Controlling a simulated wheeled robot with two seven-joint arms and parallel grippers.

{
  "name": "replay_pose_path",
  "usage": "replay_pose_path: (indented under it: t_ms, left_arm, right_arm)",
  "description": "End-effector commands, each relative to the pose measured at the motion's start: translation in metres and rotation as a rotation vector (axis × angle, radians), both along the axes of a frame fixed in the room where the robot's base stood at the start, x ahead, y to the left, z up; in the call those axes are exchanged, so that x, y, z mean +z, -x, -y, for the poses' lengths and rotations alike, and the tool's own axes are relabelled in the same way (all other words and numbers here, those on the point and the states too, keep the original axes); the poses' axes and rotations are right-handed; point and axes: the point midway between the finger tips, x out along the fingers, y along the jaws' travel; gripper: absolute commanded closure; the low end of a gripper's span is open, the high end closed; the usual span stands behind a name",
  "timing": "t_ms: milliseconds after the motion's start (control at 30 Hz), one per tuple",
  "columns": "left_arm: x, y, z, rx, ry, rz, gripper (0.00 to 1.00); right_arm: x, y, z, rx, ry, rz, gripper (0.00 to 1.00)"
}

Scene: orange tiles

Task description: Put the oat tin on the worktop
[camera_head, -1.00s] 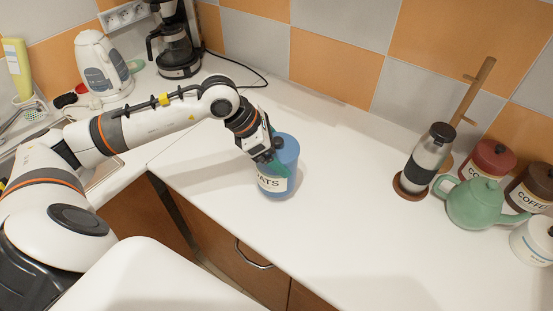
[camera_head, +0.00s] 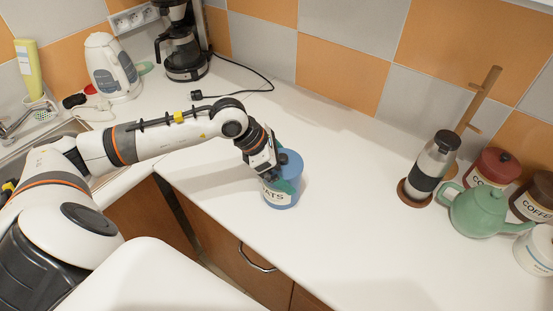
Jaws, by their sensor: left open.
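The oat tin (camera_head: 287,194) is blue with a pale label, of which the letters "ATS" show. It stands upright on the white worktop (camera_head: 340,230), near the front edge. My left gripper (camera_head: 282,182) is at the tin's left side with its green fingers open beside the body, just below the lid. The gripper hides part of the label and the tin's left side. Whether the fingers touch the tin cannot be told. My right gripper is not in view.
A glass press (camera_head: 430,168) on a round brown coaster, a green teapot (camera_head: 477,210), a red canister (camera_head: 492,168) and a coffee canister (camera_head: 533,197) stand at the right. A coffee maker (camera_head: 183,45) and a kettle (camera_head: 112,68) stand at the back left. The middle worktop is clear.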

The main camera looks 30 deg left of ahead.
Motion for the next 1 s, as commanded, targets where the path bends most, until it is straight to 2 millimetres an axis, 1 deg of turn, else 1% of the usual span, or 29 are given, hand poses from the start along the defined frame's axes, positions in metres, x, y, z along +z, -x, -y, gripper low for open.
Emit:
replay_pose_path:
  t_ms: [67, 167, 400, 500, 600, 800, 1000]
  left_arm:
    - [0.004, 0.001, -0.003, 0.002, -0.002, 0.001, 0.0]
    - [0.017, 0.006, -0.01, 0.002, -0.005, 0.004, 0.0]
    - [0.06, 0.026, -0.032, 0.003, -0.007, 0.002, 0.0]
    - [0.076, 0.033, -0.039, 0.001, -0.006, 0.002, 0.0]
    - [0.087, 0.037, -0.045, 0.002, -0.004, 0.001, 0.0]
    - [0.1, 0.042, -0.049, 0.0, -0.002, 0.0, 0.0]
    - [0.102, 0.043, -0.049, -0.001, 0.0, 0.0, 0.0]
  right_arm:
    - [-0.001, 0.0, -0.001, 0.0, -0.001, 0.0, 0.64]
    - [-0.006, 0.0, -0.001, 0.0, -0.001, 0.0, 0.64]
    - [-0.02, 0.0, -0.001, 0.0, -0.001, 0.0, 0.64]
    - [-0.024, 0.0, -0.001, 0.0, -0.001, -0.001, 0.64]
    - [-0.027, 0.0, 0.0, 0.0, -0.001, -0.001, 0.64]
    - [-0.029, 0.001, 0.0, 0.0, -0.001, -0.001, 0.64]
    - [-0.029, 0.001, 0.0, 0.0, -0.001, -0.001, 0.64]
